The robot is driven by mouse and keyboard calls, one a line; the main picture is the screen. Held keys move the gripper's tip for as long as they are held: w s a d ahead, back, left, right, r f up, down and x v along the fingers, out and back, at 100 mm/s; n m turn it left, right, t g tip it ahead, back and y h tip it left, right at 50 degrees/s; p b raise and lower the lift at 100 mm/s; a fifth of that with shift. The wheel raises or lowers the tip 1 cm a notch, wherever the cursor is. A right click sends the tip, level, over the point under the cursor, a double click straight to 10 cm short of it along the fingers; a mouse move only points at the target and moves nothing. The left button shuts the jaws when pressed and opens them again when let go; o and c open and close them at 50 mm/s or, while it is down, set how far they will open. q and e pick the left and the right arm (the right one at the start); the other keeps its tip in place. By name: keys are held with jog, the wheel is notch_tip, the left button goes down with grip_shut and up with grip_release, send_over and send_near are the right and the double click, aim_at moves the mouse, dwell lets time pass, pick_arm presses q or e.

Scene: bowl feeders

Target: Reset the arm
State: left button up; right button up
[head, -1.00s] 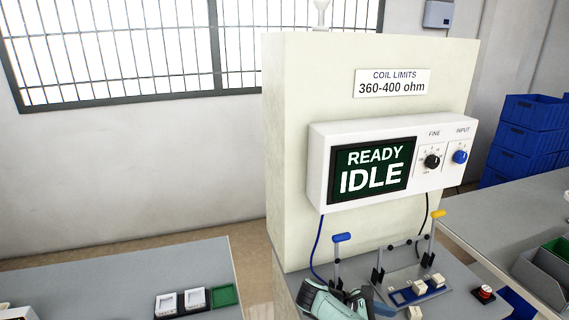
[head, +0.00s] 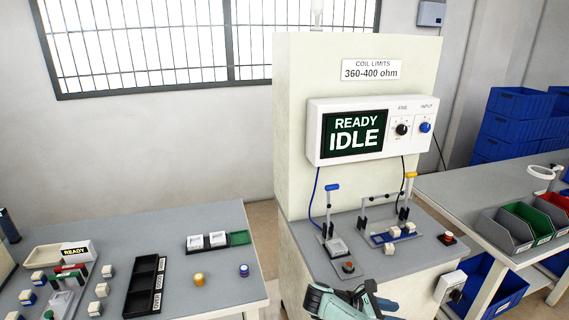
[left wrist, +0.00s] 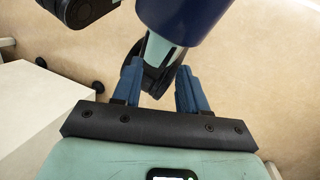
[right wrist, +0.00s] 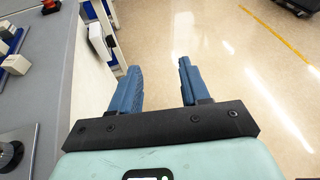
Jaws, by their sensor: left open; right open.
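My right gripper shows in the right wrist view (right wrist: 159,66) with its two blue fingers apart and nothing between them. Bare floor lies beyond them, and the grey bench edge is at the left. In the head view a teal gripper body, seemingly my right one, shows at the bottom in front of the test bench (head: 310,250), partly cut off. My left gripper (left wrist: 158,68) is open and empty in the left wrist view, above the floor, with dark parts of my own body just past the fingers. It is not seen in the head view.
The tester's screen (head: 355,134) reads READY IDLE. A red button (head: 448,238) is at the bench's right. A left table (head: 220,290) holds small parts, a black tray (head: 146,285) and frames. Grey, green and red bins (head: 508,230) stand on the right table.

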jog(key=w+d+f+n+t+y+p, duration=0.1)
jog(key=w+f+n+t+p, duration=0.2)
jog(key=n, duration=0.4)
jog(key=w+d+f+n+t, duration=0.1)
jog(key=w+f+n+t, duration=0.1)
jog(key=f+n+t, duration=0.45)
jog(key=s+a+f+n+g+y+p, duration=0.1)
jog(key=s+a+f+n+y+p, duration=0.1)
jog(key=s+a+f+n+y, duration=0.65)
jog(key=s+d+f+n+g+y+p, duration=0.1)
jog(key=s+f+n+g+y+p, duration=0.3)
jog(key=n, duration=0.9)
pick_arm(q)
notch_tip(320, 180, up, 11)
jog(key=w+p, duration=0.1)
jog(key=w, duration=0.1)
jog(key=shift+f, duration=0.2)
pick_arm(e)
jog(key=s+a+n+g+y, duration=0.1)
jog(key=s+a+n, duration=0.2)
jog(key=s, duration=0.6)
jog(key=s+a+f+n+g+y, duration=0.1)
jog(key=s+a+n+g+y, duration=0.1)
jog(key=s+n, duration=0.4)
jog(key=s+a+n+g+y, duration=0.1)
jog(key=s+a+n, duration=0.3)
jog(key=s, duration=0.8)
jog(key=shift+a+f+n+g, duration=0.3)
jog(key=shift+f+g, duration=0.05)
jog(key=shift+g, duration=0.4)
